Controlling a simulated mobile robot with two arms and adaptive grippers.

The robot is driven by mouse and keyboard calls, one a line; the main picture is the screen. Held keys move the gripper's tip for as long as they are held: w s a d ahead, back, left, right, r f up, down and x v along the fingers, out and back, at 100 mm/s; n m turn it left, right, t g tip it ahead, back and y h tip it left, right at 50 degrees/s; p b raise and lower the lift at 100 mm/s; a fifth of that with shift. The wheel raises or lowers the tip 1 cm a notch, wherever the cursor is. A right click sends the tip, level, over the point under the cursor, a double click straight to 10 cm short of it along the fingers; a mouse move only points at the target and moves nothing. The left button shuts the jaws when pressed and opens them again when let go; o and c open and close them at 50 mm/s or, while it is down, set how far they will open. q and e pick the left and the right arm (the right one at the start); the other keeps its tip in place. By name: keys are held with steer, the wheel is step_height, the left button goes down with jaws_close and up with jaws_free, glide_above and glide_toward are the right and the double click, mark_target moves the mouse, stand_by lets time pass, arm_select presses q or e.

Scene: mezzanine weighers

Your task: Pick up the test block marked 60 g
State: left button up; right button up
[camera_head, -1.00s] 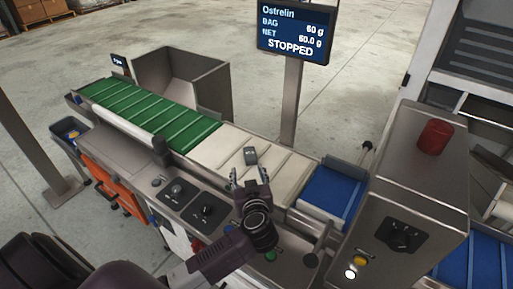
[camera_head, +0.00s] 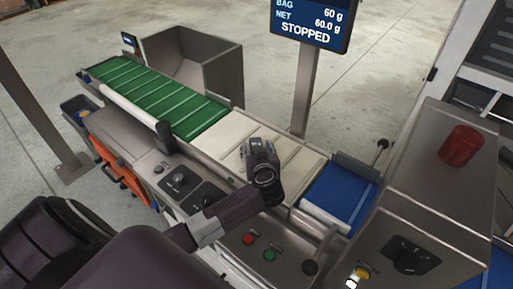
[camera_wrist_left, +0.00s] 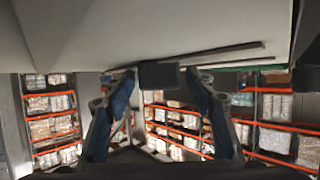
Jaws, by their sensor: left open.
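The test block is a small dark grey block (camera_wrist_left: 158,75) at the white weighing belt, seen between my left fingertips in the left wrist view. Its marking is not readable. My left gripper (camera_head: 256,148) is over the white belt (camera_head: 300,162) in the head view and hides most or all of the block there. In the left wrist view the left gripper (camera_wrist_left: 160,88) is open, with one blue-grey finger on each side of the block. I cannot tell whether the fingers touch it. My right gripper is not in view.
A green ribbed belt (camera_head: 160,95) lies left of the white belt, a blue belt (camera_head: 338,192) right. A display (camera_head: 312,20) reads 60 g, 60.0 g, STOPPED. A steel box (camera_head: 195,62) stands behind; a cabinet with a red beacon (camera_head: 461,145) stands at right.

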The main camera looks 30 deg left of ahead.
arm_select(q)
steer(key=c, duration=1.2)
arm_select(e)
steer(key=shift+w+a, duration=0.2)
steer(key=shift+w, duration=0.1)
arm_select(q)
steer(key=shift+c, duration=0.2)
